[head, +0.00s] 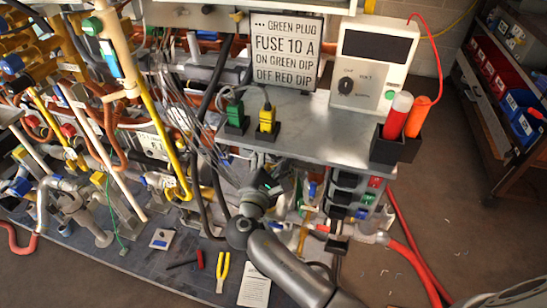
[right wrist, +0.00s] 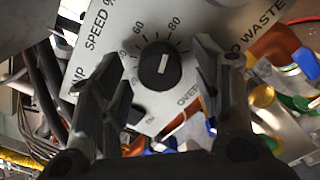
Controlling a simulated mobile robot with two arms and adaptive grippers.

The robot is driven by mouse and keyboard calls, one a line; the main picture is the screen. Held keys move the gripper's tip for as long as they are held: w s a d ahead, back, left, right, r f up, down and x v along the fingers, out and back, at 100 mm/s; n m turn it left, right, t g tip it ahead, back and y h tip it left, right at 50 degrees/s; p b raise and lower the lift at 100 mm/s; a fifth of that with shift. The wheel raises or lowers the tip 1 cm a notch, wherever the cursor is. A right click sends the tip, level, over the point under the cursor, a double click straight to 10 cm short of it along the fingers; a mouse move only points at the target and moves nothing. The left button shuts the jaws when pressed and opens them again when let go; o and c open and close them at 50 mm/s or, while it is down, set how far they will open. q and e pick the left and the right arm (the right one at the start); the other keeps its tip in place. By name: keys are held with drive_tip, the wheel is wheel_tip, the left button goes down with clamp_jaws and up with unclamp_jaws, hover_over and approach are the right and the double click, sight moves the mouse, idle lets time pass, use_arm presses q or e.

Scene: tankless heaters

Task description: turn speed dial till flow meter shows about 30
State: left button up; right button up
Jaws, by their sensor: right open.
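The speed dial (right wrist: 161,64) is a round black knob with a white pointer line on a light panel (right wrist: 190,18) in the right wrist view. The panel reads "SPEED %", with 60 and 80 on the scale above the knob. In the head view my right gripper (head: 262,188) reaches in at lower middle, and the dial cannot be made out there. I cannot identify the flow meter. My left gripper is not in view.
A small black switch (right wrist: 135,114) marked "ON" sits below the dial. A metal shelf (head: 320,135) holds a meter box (head: 375,65) and green and yellow plugs. Pipes and hoses crowd the left. Pliers (head: 222,270) lie on the lower board. Floor at right is fairly clear.

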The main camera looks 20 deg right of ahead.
drive_tip(key=v, duration=1.2)
idle(0.3)
